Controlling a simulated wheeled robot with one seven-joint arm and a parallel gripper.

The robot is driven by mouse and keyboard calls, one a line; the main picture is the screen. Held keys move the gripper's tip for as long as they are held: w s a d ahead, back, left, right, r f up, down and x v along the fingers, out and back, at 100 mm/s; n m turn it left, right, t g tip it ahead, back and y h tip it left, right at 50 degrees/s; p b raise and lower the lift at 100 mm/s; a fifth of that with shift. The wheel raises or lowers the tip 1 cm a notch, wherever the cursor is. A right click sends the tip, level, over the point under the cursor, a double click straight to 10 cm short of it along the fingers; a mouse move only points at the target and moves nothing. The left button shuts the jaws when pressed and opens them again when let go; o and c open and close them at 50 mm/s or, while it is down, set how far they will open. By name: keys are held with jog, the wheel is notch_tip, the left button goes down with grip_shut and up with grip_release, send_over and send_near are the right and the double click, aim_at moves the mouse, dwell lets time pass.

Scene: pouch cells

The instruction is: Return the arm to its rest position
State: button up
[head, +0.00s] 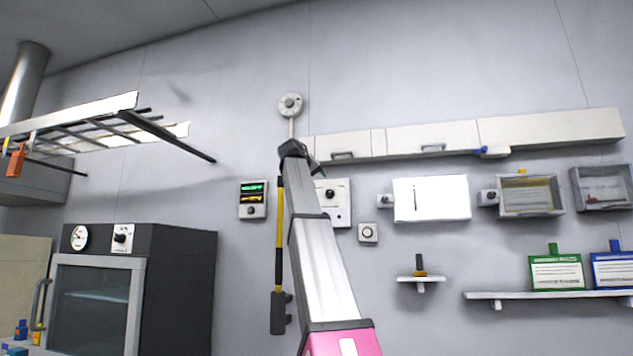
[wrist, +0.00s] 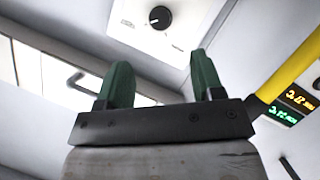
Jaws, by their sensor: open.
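My arm rises in the middle of the head view, with a pink link at the bottom and a pale grey link above it. The dark wrist end is at the top, and my gripper's fingers cannot be made out there. In the wrist view my gripper (wrist: 160,85) shows two green fingers standing apart on a dark bar. Nothing is between them. Behind them is a white wall panel with a black knob (wrist: 159,17).
A dark oven-like cabinet (head: 180,290) stands at lower left, under a hanging rack (head: 110,128). White wall cupboards (head: 430,136), a wall shelf (head: 550,295) with green and blue boxes, and a yellow-black bar (head: 279,240) line the wall. Open air surrounds the arm.

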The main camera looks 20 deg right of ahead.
dwell(0.3)
jog(key=w+a+f+n+g+y, duration=0.1)
jog(key=w+f, duration=0.2)
jog(key=f, duration=1.1)
jog(key=w+a+f+y, duration=0.2)
jog(key=f, duration=1.3)
jog(key=w+a+f+n+g+y, duration=0.1)
jog(key=w+f, duration=0.2)
jog(key=f, duration=1.1)
jog(key=s+a+f+g+y, duration=0.1)
jog(key=s+a+f, duration=0.15)
jog(key=f, duration=1.15)
jog(key=s+a+f+g+y, duration=0.2)
jog(key=s+f, duration=0.2)
jog(key=f, duration=1)
jog(key=s+a+f+g+y, duration=0.1)
jog(key=s+a+f+g, duration=0.1)
jog(key=s+f, duration=1.2)
jog(key=s+a+f+g+y, duration=0.2)
jog(key=s+a+f, duration=0.3)
jog(key=s+f, duration=0.9)
notch_tip(320, 180, down, 6)
jog(key=shift+s+r+g+y, duration=0.1)
jog(key=shift+s+g+y, duration=0.2)
jog(key=shift+s+g, duration=0.1)
